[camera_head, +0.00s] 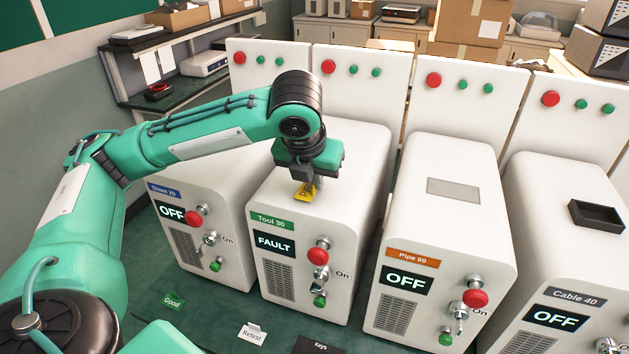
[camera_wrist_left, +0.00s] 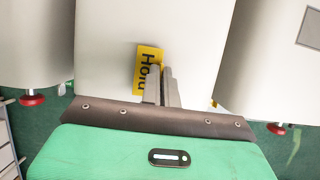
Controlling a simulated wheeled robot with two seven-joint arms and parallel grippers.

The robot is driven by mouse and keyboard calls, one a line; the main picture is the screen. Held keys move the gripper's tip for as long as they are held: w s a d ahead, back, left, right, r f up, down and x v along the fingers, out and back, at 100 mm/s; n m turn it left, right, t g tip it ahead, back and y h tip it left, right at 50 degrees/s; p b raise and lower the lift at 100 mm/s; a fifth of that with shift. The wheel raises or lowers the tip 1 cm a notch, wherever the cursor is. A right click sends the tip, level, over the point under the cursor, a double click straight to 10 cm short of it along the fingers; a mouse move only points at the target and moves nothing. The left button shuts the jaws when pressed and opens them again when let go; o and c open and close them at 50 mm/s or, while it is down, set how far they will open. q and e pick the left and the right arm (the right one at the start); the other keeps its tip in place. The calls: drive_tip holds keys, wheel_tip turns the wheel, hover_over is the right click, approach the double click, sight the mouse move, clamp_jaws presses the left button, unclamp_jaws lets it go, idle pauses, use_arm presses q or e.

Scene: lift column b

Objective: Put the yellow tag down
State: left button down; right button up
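The yellow tag (camera_head: 305,191) shows under my left gripper (camera_head: 305,181) in the head view, over the top of the white Tool 30 cabinet (camera_head: 350,160). In the left wrist view the yellow tag (camera_wrist_left: 147,68) reads "Hold" and lies at the fingers of my left gripper (camera_wrist_left: 161,72), which are close together on its edge. Part of the tag is hidden behind a finger. I cannot tell whether the tag touches the cabinet top. My right gripper is not in view.
A black tray (camera_head: 596,216) sits on Cable 40. Good (camera_head: 173,300), Retest (camera_head: 253,333) and Keys (camera_head: 320,346) labels lie in front.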

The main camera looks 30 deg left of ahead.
use_arm(q)
drive_tip(key=shift+a+f, duration=0.1)
drive_tip(key=shift+f, duration=0.35)
drive_tip(key=c, duration=2.1)
unclamp_jaws()
drive_tip(key=shift+f, duration=0.1)
drive_tip(key=o, duration=0.4)
drive_tip(key=v, duration=1.2)
drive_tip(key=shift+s, duration=0.1)
